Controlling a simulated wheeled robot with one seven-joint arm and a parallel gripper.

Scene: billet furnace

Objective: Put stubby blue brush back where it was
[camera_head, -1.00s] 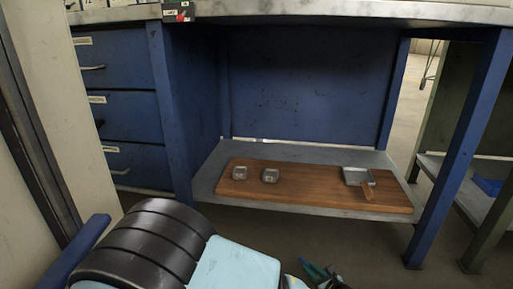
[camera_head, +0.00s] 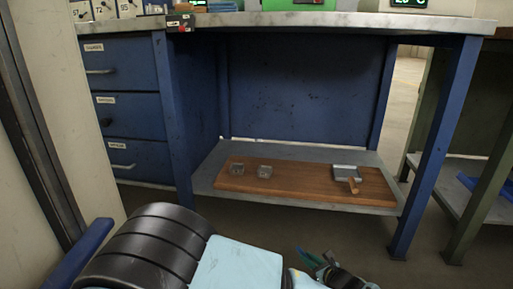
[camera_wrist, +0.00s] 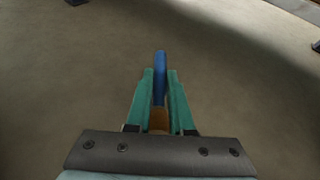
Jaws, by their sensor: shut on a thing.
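My gripper (camera_wrist: 160,95) is shut on the stubby blue brush (camera_wrist: 160,68), between its two green fingers in the wrist view. The brush's blue part sticks out past the fingertips, and a tan part shows between the fingers. In the head view my gripper (camera_head: 318,258) is low in the picture, in front of the workbench and apart from its lower shelf. The brush cannot be made out clearly there.
A wooden board (camera_head: 300,184) lies on the lower shelf (camera_head: 207,178). Blue drawers (camera_head: 128,110) stand left; a blue leg (camera_head: 435,150) stands right.

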